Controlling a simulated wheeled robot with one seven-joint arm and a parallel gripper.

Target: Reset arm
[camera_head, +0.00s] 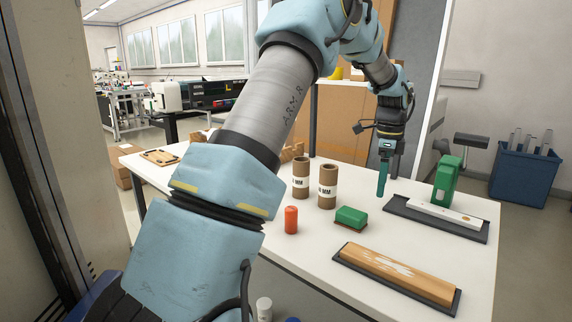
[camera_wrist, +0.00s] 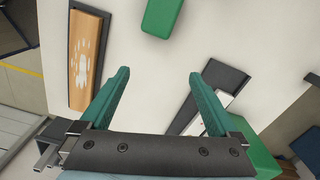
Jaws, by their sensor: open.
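My gripper (camera_head: 383,178) is at the end of my raised arm, above the right part of the white table (camera_head: 470,267), with its fingers pointing down. In the wrist view my gripper (camera_wrist: 157,105) shows two green fingers spread wide apart, with nothing between them but the table surface below. The arm is bent up and over the table, and its links hide part of the table's left side.
An orange cylinder (camera_head: 291,220) and brown tubes (camera_head: 327,187) stand left. A blue bin (camera_head: 525,175) stands beyond the table.

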